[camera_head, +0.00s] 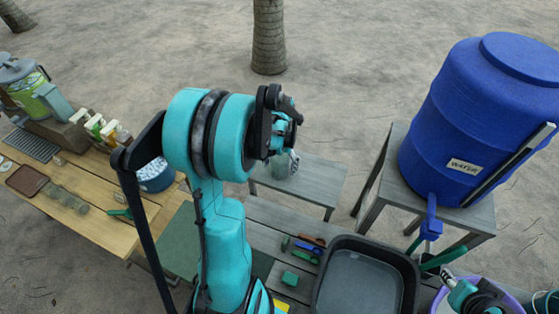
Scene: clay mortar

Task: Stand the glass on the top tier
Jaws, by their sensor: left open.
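A small greyish, see-through glass (284,166) shows at the near left edge of the raised grey wooden tier (318,181). It is partly hidden by my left arm, and I cannot tell whether its base rests fully on the boards. My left gripper (286,142) is open, just above the glass and very close to it; whether they touch is unclear. Its fingers are partly hidden by the wrist. My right gripper (486,300) is at the bottom right by a purple-rimmed tub (446,292), cut off by the frame, so its jaws cannot be read.
A black basin (338,296) and small coloured tools (305,250) lie on the lower grey boards (262,212). A blue water barrel (480,115) stands on a stand at right.

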